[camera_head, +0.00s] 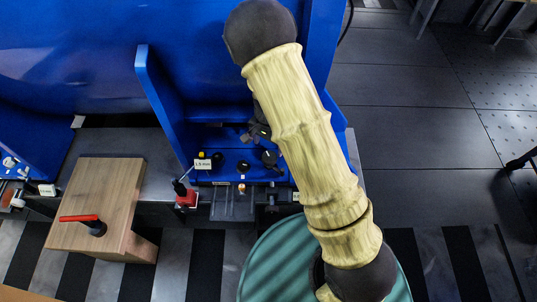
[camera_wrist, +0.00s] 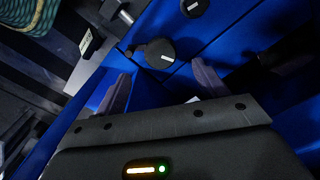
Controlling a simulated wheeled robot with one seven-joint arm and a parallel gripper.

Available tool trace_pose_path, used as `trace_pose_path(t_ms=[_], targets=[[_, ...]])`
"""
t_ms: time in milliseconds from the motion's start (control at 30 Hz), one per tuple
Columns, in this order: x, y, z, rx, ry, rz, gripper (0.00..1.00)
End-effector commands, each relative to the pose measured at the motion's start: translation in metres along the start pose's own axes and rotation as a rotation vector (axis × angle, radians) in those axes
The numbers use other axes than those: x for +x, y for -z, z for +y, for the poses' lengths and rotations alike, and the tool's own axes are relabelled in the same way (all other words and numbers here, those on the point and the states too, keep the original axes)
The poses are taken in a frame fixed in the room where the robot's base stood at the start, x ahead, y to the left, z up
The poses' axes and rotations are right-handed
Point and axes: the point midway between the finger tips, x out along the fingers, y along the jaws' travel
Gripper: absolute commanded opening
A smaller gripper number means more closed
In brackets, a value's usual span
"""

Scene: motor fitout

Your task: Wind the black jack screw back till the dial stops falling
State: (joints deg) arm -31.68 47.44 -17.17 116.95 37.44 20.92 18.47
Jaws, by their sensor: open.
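A black round knob with a white mark, which looks like the jack screw head (camera_wrist: 160,54), is ahead of my gripper (camera_wrist: 162,86) in the wrist view, roughly between the fingertips. The two fingers are apart with nothing between them, and I see no contact. In the head view my gripper (camera_head: 257,130) is partly hidden by my arm, above the blue motor foot. Black knobs show on the foot, one at the right (camera_head: 269,158) and one in the middle (camera_head: 243,166). A red-based device (camera_head: 185,197) stands at the left; I cannot read any dial.
A second marked black knob (camera_wrist: 193,7) is at the top of the wrist view. A white "1.5 mm" tag (camera_head: 203,164) stands by the foot. An upright blue plate (camera_head: 160,105) borders it at left. A wooden block (camera_head: 120,190) with a red-handled tool (camera_head: 80,218) is farther left.

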Motion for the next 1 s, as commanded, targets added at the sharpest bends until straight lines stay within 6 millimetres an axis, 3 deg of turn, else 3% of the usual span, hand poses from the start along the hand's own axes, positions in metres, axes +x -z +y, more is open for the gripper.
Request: trace_pose_path(t_ms=[233,600,1000], targets=[[0.014,-0.001,0.001,-0.002,-0.002,-0.002,0.72],[0.068,0.0,0.001,-0.001,-0.002,-0.002,0.72],[0.075,0.0,0.001,-0.001,0.0,0.0,0.72]])
